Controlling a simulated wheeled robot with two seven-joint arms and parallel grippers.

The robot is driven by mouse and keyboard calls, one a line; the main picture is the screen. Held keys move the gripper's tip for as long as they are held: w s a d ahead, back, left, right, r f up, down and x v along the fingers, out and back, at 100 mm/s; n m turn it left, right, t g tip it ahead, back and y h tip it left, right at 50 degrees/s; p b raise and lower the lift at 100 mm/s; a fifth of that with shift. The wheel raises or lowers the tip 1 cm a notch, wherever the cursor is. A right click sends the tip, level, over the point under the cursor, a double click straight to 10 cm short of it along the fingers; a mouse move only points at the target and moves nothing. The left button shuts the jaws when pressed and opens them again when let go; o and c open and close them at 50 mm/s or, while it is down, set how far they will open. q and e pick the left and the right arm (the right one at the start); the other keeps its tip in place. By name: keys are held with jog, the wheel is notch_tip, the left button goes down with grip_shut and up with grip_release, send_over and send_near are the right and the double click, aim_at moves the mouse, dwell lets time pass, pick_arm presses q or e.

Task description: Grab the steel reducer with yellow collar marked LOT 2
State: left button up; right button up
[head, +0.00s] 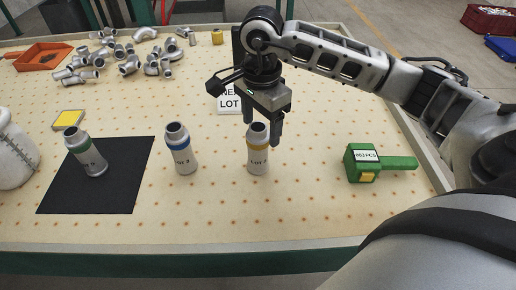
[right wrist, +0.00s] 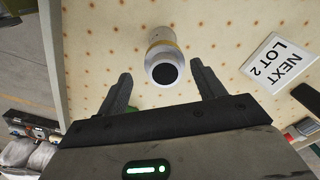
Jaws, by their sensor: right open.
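The steel reducer with the yellow collar (head: 258,157) stands upright on the perforated table, with "LOT" lettering on its body; the number is hard to read. In the right wrist view the yellow-collared reducer (right wrist: 163,62) shows its dark open top, ahead of and between the finger lines. My right gripper (head: 262,130) is open and empty, its fingers reaching down around the reducer's top in the head view. It also shows in the right wrist view (right wrist: 160,90), fingers apart on either side. My left gripper is not in view.
A blue-collared reducer (head: 181,150) stands to the left. A green-collared one (head: 85,152) stands on a black mat (head: 120,190). A "NEXT LOT 2" sign (right wrist: 276,61) lies behind the gripper. A green tool (head: 375,163) lies right. Loose pipe fittings (head: 130,66) fill the back left.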

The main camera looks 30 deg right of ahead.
aim_at(258, 138)
jog(key=f, duration=0.3)
jog(key=f+p, duration=0.1)
jog(key=f, duration=0.1)
jog(key=shift+w+a, duration=0.15)
jog(key=shift+w, duration=0.15)
jog(key=c, duration=1.3)
jog(key=shift+r, duration=0.15)
